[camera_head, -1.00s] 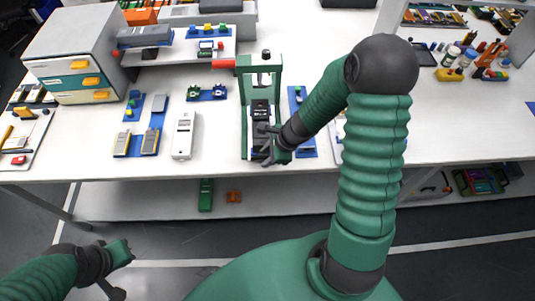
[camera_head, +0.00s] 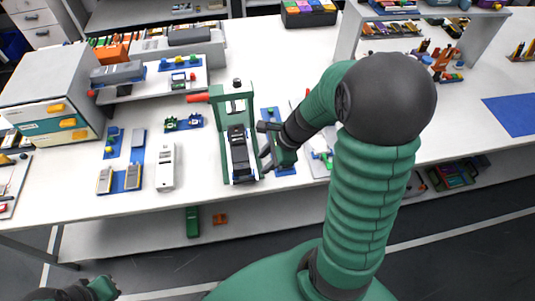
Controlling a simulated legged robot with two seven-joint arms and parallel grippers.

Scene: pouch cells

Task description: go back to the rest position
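My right gripper (camera_head: 266,148) is beside the right post of the green press frame (camera_head: 222,140), over the bench. Its dark fingers appear apart with nothing visible between them. A dark block (camera_head: 239,155) sits inside the press frame, on its base. My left gripper (camera_head: 108,290) is at the bottom left, below the bench front and partly cut off by the picture edge. Its fingers are too little in view to tell their state.
The white bench (camera_head: 80,190) holds a white handheld device (camera_head: 166,168), a blue mat with meters (camera_head: 122,178) and a drawer cabinet (camera_head: 45,100). A blue strip mat (camera_head: 279,115) lies right of the press. A blue sheet (camera_head: 512,114) lies far right, with clear bench around it.

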